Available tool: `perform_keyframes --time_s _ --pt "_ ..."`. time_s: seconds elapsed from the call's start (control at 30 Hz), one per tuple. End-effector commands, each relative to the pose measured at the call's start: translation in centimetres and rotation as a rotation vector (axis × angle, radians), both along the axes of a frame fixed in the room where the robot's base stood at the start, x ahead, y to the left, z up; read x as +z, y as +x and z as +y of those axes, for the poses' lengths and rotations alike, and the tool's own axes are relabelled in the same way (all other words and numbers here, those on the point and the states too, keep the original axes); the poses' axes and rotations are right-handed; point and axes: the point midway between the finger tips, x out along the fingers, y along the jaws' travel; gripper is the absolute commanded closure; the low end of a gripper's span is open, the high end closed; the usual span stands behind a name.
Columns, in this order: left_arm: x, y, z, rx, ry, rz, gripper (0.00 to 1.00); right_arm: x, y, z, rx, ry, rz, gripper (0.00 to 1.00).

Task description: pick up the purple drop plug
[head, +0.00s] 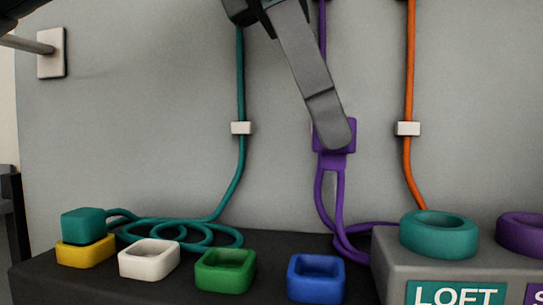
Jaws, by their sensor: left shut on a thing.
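The purple drop plug (349,128) is a small block on a purple cord, upright in front of the grey wall panel. My left gripper (334,136) comes down from the top and is shut on it. A long grey finger covers much of the plug's front, and the other finger is hidden. The plug is above the black ledge, and two strands of its cord run down below it to the ledge. My right gripper is not in view.
A teal plug (84,222) sits on a yellow socket (85,252). White (148,272), green (225,284) and blue (316,292) sockets stand on the ledge. A grey box marked LOFT bears a teal ring (439,246) and a purple ring (522,244). An orange cord (408,85) hangs right.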

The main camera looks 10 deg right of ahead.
Motion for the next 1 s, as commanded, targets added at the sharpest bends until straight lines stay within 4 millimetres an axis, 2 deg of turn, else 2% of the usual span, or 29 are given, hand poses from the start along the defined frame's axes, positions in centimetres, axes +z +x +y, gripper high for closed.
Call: perform_keyframes --time_s 0.1,0.3,1.0 --pt "0.7 -0.1 -1.3 0.0 0.0 -0.001 0.95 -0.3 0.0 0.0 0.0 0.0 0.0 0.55" --pt "1.4 -0.3 -2.4 0.001 -0.001 -0.002 0.95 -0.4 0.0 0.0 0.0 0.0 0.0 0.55" --pt "1.8 -0.3 -2.5 0.0 0.0 -0.001 0.95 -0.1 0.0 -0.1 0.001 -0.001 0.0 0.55"
